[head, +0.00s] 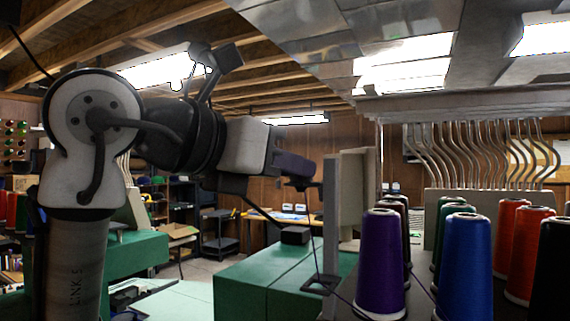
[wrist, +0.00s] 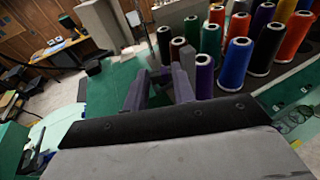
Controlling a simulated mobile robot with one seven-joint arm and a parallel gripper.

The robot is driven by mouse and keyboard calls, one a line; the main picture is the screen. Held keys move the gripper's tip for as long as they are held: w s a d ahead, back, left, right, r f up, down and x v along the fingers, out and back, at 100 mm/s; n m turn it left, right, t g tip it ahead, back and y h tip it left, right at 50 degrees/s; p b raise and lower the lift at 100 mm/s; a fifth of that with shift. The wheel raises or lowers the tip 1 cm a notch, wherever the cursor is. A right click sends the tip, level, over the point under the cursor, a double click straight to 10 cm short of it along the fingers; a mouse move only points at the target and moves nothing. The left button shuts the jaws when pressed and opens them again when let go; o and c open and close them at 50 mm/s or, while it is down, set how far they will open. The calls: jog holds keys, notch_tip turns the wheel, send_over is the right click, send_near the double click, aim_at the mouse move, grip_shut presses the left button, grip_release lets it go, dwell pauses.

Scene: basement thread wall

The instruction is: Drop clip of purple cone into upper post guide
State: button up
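The purple cone (head: 380,265) stands at the front left of the cones in the head view. In the wrist view a purple cone (wrist: 204,76) stands just right of my gripper. My gripper (head: 312,186) is beside the pale upright post (head: 348,195), well above the green surface. In the wrist view a gap shows between the purple-grey fingers (wrist: 160,78), with small dark parts around the tips. I cannot tell whether the clip is among them. A dark line hangs from near the fingertips to a black square guide (head: 319,284) lower down. The upper guide is not clearly distinguishable near the fingertips.
Blue (head: 465,265), red, green and black cones crowd the right side. Several bent metal tubes (head: 480,150) hang behind them under a low metal ceiling. A green bench (head: 262,285) lies below the arm. The space above this bench is mostly free.

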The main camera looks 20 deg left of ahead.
jog(key=o, duration=0.4)
jog(key=shift+o, duration=0.2)
jog(key=b+v, duration=0.3)
jog(key=v, duration=1)
jog(key=shift+s+r, duration=0.15)
jog(key=shift+s, duration=0.25)
jog(key=shift+a, duration=0.1)
